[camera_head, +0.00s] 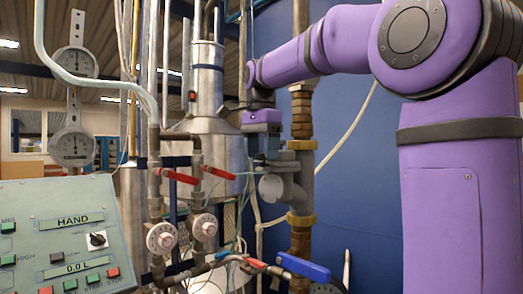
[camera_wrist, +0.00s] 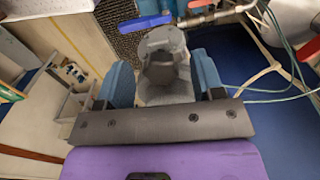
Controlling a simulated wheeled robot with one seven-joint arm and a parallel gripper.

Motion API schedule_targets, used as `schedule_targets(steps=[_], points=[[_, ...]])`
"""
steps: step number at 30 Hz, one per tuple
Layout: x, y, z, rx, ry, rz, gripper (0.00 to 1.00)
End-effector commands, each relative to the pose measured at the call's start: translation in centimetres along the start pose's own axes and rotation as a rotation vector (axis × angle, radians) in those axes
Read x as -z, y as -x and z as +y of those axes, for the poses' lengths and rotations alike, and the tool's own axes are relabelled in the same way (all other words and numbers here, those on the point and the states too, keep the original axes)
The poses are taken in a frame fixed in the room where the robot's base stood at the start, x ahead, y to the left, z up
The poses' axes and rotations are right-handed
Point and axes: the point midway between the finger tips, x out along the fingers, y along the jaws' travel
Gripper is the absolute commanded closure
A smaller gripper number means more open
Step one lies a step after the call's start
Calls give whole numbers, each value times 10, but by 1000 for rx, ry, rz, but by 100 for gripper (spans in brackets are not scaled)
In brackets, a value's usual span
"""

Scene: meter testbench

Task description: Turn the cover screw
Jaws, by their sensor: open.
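My gripper (camera_head: 262,160) points down above a grey cast fitting (camera_head: 288,187) on the vertical pipe. In the wrist view its two blue fingers (camera_wrist: 163,78) stand apart, one on each side of the same grey fitting (camera_wrist: 163,45). The fingers look open, with a gap to the fitting on both sides; I cannot tell how far below the tips it lies. A round grey cap (camera_head: 271,187) faces out on the fitting's left side. I cannot make out a separate cover screw in either view.
A blue lever handle (camera_head: 302,266) sits below the fitting, and it also shows in the wrist view (camera_wrist: 144,22). Red lever handles (camera_head: 179,177) and white dial knobs (camera_head: 161,238) are on pipes at left. A control panel (camera_head: 65,240) stands at lower left. Thin hoses hang nearby.

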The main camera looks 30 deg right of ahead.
Motion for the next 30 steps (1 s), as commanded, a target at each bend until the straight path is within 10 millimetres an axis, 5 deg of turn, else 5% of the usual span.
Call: schedule_targets(steps=[3,9,20,30], points=[[0,0,0,0,0,0,41],[0,0,0,0,0,0,87],[0,0,0,0,49,0,88],[0,0,1,0,277,0,88]])
